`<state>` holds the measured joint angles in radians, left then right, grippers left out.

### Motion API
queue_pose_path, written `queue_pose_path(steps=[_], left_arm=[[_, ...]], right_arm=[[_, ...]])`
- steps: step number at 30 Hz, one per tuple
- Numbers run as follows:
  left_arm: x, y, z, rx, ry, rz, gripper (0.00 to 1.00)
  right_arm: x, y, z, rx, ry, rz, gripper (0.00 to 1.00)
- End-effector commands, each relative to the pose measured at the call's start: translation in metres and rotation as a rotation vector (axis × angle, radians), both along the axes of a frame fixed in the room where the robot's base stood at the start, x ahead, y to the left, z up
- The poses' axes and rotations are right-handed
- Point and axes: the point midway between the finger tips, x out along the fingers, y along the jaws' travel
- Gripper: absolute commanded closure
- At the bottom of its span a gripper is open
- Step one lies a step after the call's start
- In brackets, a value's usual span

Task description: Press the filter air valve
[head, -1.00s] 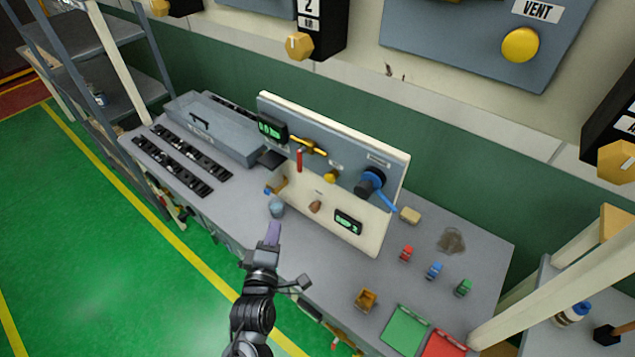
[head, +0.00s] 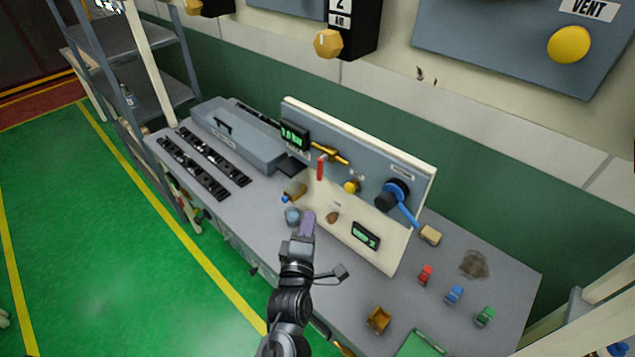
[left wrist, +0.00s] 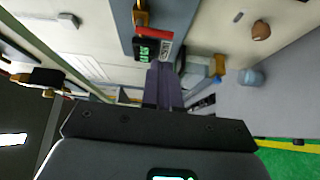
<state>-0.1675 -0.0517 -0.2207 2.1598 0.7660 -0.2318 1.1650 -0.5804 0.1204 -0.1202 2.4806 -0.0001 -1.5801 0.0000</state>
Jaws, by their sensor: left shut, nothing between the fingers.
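A white-framed grey panel stands on the bench (head: 410,168). It carries a brass valve (head: 330,150) with a red handle (head: 321,168), a small yellow knob (head: 351,187) and a black valve with a blue lever (head: 405,208). I cannot read which one is labelled filter air valve. My left gripper (head: 307,222) is shut and empty, its purple fingers in front of the panel's lower left part, apart from the controls as far as I can tell. In the left wrist view its fingers (left wrist: 163,85) point toward the panel's green display (left wrist: 143,49) and red handle (left wrist: 160,34). My right gripper is not in view.
A blue-grey cup (head: 292,216) stands beside my left fingers. A grey case (head: 235,140) and black strips (head: 195,168) lie at the left of the bench. Red, blue and green clips (head: 455,294) stand at the right. A yellow VENT button (head: 569,44) is on the wall.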

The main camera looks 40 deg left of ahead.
Motion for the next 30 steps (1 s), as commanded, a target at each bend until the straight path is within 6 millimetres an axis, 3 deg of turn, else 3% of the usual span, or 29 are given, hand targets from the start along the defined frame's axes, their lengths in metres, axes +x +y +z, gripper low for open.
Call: queue_pose_path(steps=[18,30], left_arm=[[0.089,0.054,0.006,0.003,0.001,0.001,1.0],[0.11,0.066,0.004,-0.001,0.001,0.0,1.0]], right_arm=[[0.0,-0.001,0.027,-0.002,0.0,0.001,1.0],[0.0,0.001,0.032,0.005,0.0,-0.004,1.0]])
